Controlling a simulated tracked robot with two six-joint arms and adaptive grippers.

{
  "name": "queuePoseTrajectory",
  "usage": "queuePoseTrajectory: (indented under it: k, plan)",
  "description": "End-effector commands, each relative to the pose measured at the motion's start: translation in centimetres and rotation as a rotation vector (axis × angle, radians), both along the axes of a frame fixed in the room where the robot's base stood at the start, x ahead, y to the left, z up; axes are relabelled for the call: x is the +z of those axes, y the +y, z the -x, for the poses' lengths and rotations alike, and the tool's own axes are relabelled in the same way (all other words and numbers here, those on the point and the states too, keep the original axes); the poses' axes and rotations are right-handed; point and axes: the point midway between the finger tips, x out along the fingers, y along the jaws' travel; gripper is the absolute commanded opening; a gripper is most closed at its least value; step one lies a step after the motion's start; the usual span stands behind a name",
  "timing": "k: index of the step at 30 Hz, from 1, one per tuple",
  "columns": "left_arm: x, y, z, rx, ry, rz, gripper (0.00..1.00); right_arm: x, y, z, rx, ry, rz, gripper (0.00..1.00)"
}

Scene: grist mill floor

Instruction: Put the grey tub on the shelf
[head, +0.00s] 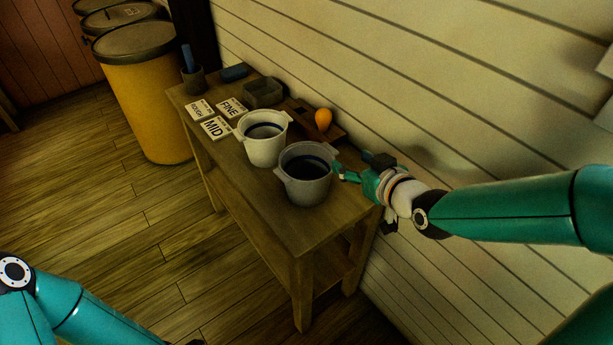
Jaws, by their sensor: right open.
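The grey tub (305,190) stands upright at the near end of the wooden bench, with dark contents or a dark inside. My right gripper (341,172) is open at the tub's right side, close to its rim and handle lug; I cannot tell whether it touches. A paler, cream tub (263,150) stands just behind the grey one. A lower wooden shelf (326,264) shows between the bench legs, partly hidden by the bench top. My left arm enters at the lower left; its gripper is out of the picture.
On the bench lie cards marked ROUGH (200,109), FINE (231,107) and MID (215,128), a dark tray (263,93), a cup (194,82) and an orange knob (323,119). Yellow bins (147,105) stand behind left. A plank wall (430,110) runs close along the right.

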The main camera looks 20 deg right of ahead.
Motion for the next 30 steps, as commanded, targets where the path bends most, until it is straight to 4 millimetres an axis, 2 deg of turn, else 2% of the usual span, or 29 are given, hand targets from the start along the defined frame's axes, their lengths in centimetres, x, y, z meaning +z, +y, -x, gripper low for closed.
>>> queuePoseTrajectory:
  k: [1, 6, 17, 25, 30]
  plan:
    - [0.1, 0.0, 0.0, 0.000, 0.000, 0.000, 0.40, -0.5, 0.2, -1.0, 0.001, 0.002, -0.001, 0.61]
    - [0.2, 0.0, 0.0, 0.000, 0.000, 0.000, 0.40, -1.5, 0.4, -3.5, -0.001, 0.001, 0.000, 0.61]
    - [0.5, 0.0, 0.0, 0.000, 0.000, 0.000, 0.40, -2.5, 0.8, -5.6, -0.003, 0.002, -0.001, 0.61]
    - [1.0, 0.0, 0.0, 0.000, 0.000, 0.000, 0.40, -4.0, 1.3, -8.6, -0.002, 0.001, 0.000, 0.61]
    - [1.0, 0.0, 0.0, 0.000, 0.000, 0.000, 0.40, -4.3, 1.3, -9.2, -0.004, -0.001, -0.001, 0.61]
